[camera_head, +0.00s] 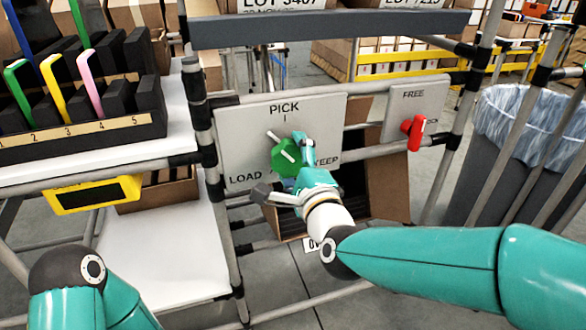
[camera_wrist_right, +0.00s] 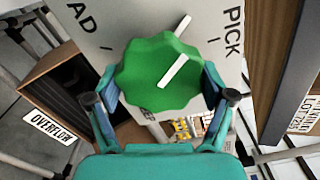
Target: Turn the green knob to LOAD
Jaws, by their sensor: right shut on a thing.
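The green knob (camera_head: 286,158) sits on a grey panel (camera_head: 235,125) with PICK at the top, LOAD at the lower left and a partly hidden word ending in "EEP" at the lower right. My right gripper (camera_head: 292,160) is shut on the knob, one finger on each side. In the right wrist view the scalloped knob (camera_wrist_right: 150,75) sits between the fingers (camera_wrist_right: 160,88). Its white pointer line lies between PICK and LOAD, closer to PICK. In the head view the line slants to the upper left. Of my left arm only links show at the lower left.
A red knob (camera_head: 413,132) sits on a smaller panel marked FREE to the right. Grey rails frame the panels. A slotted rack (camera_head: 80,135) with coloured pieces stands at the left, above a white shelf (camera_head: 165,255). A lined bin (camera_head: 515,130) stands at the right.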

